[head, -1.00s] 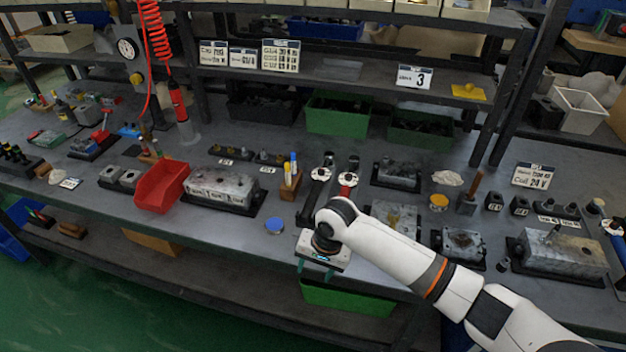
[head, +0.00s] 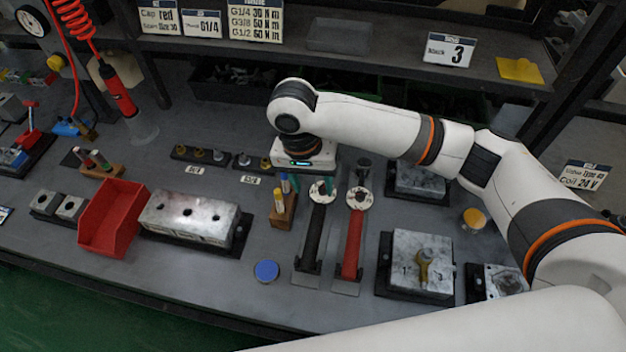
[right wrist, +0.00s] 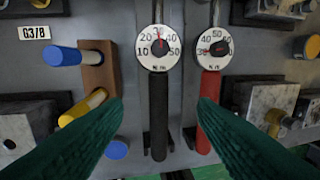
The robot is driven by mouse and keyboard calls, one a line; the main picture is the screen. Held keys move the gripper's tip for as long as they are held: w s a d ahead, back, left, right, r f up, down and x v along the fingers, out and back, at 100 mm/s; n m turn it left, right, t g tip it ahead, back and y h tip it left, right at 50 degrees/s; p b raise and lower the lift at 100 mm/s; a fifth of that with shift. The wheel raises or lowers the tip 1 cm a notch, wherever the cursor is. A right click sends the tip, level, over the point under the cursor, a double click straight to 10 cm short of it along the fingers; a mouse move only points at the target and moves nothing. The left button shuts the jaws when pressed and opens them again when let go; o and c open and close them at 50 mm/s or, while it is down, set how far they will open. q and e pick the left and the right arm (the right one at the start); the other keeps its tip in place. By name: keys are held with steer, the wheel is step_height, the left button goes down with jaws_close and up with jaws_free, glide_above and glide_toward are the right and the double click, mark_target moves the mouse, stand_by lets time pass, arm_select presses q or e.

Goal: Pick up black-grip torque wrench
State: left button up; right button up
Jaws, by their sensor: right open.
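The black-grip torque wrench (head: 313,238) lies on the bench, its round dial toward the back and its black grip toward the front edge. A red-grip torque wrench (head: 354,240) lies parallel just to its right. My right gripper (head: 310,183) is over the dial end of the wrenches in the head view. In the right wrist view its two green fingers (right wrist: 160,120) are open, with the black-grip wrench (right wrist: 159,115) between them and the red-grip wrench (right wrist: 210,110) close by the right finger. Nothing is held. My left gripper is not seen.
A wooden pen block (head: 283,212) with markers stands close left of the black-grip wrench. A metal valve block (head: 424,262) is to the right of the red one. A blue disc (head: 266,270), a valve block (head: 190,218) and a red bin (head: 110,218) lie to the left.

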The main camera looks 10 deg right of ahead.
mark_target(318, 210)
steer(key=f, duration=0.3)
steer(key=shift+s+d, duration=0.3)
steer(key=shift+s, duration=0.1)
step_height(318, 210, down, 2)
steer(key=shift+s+d+f+p, duration=0.15)
steer(key=shift+p, duration=0.2)
steer(key=shift+f, duration=0.65)
steer(key=f+p, duration=0.1)
steer(key=f, duration=0.3)
steer(key=shift+d+f, duration=0.2)
steer(key=shift+f, duration=0.25)
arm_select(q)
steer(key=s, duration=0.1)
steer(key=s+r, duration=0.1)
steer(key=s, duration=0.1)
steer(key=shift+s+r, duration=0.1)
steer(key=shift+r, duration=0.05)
arm_select(e)
steer(key=shift+c, duration=0.4)
steer(key=shift+w, duration=0.2)
jaws_close()
